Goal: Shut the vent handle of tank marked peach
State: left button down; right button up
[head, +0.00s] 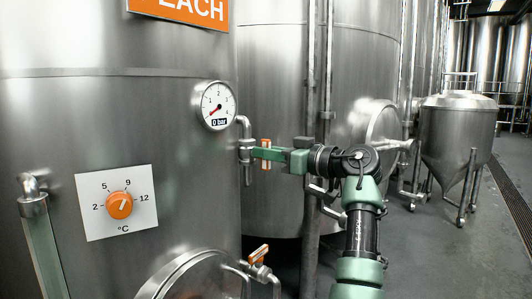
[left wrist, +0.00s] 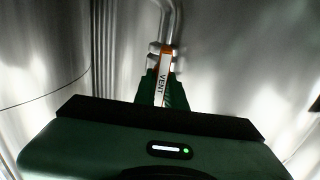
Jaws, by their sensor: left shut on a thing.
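The tank marked peach (head: 120,120) fills the left of the head view, its orange sign (head: 182,10) cut off at the top edge. Its vent handle (head: 266,143) is orange with a white strip and sits at the valve on a bent pipe right of the gauge. My green left gripper (head: 262,153) is shut on the handle, which shows above and below the fingers. In the left wrist view the handle (left wrist: 164,84) reads VENT and lies between the fingertips (left wrist: 163,92). My right gripper is not in view.
A gauge (head: 215,105) reads 0 bar. A temperature dial (head: 118,204) is on the tank's front. A second orange-handled valve (head: 258,254) is lower down, beside a round hatch (head: 190,278). More steel tanks (head: 275,90) stand behind; the floor (head: 430,250) at right is open.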

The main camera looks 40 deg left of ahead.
pick_arm(q)
jog(key=shift+m, duration=0.3)
jog(key=m+p, duration=0.1)
jog(key=m, duration=0.2)
jog(key=shift+w+r+m, duration=0.1)
jog(key=shift+m, duration=0.2)
jog(key=shift+w+m+p, duration=0.15)
jog(key=shift+m+p, duration=0.5)
jog(key=shift+m, duration=1.55)
jog(key=c, duration=1.5)
grip_release()
jog(key=shift+a+f, duration=0.1)
jog(key=shift+f, duration=0.1)
